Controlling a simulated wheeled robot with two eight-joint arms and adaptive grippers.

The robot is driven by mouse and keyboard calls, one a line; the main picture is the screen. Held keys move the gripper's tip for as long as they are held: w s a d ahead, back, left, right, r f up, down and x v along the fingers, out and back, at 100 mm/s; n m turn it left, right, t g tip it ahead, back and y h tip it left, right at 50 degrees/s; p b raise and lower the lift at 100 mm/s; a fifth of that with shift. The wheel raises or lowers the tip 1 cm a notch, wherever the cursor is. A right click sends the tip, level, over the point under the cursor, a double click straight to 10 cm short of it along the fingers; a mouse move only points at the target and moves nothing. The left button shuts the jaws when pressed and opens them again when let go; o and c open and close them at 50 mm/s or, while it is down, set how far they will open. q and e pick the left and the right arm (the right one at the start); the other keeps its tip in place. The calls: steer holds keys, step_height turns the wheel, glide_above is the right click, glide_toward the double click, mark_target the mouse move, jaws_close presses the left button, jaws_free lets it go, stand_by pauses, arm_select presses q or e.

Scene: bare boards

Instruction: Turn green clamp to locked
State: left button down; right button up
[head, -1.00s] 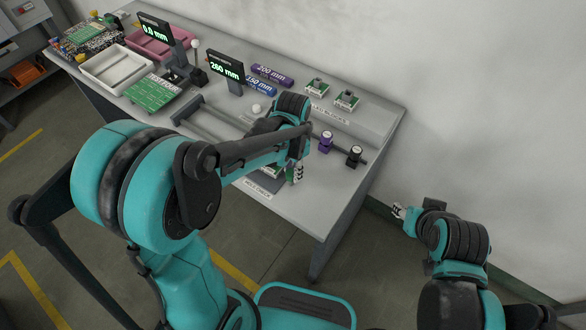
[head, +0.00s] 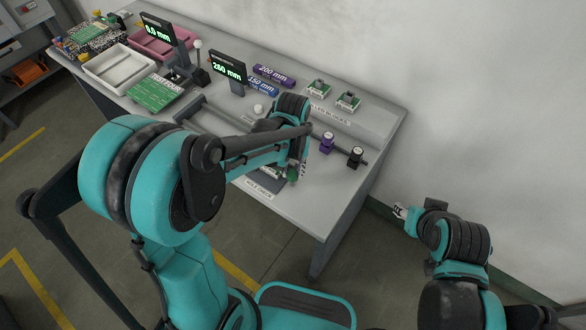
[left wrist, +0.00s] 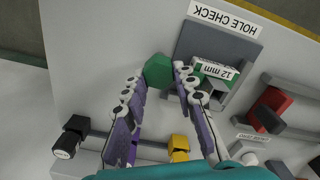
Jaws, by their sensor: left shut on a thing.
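A green six-sided knob (left wrist: 159,72), which looks like the green clamp's handle, is between the fingertips of my left gripper (left wrist: 160,82) in the left wrist view. The fingers lie on both sides of it and are shut on it. It stands by the grey plate (left wrist: 222,36) labelled HOLE CHECK, next to a green block (left wrist: 205,70) labelled 12 mm. In the head view the knob (head: 292,175) shows beside my left gripper (head: 303,170), partly hidden by the arm. My right gripper (head: 399,211) hangs off the table's right side, away from the clamp.
A rail carries a black knob (left wrist: 68,141), a purple clamp (head: 327,142) and a yellow piece (left wrist: 179,147). A red piece (left wrist: 271,104) is on the right in the wrist view. Displays, trays and blocks fill the table's back. The front right corner is clear.

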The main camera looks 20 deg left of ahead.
mark_target(293, 171)
arm_select(q)
steer(key=shift+n, duration=0.3)
stand_by(0.4)
steer(key=c, duration=1.2)
jaws_free()
steer(key=shift+r, duration=0.1)
step_height(293, 171, up, 12)
steer(key=s+a+m+t, duration=0.1)
steer(key=s+a+t, duration=0.1)
steer(key=s, duration=0.3)
steer(key=s+a+f+m+t, duration=0.1)
steer(key=s+a+t, duration=0.1)
steer(key=s+t, duration=0.3)
steer(key=shift+s+a, duration=0.25)
steer(key=shift+s, duration=0.1)
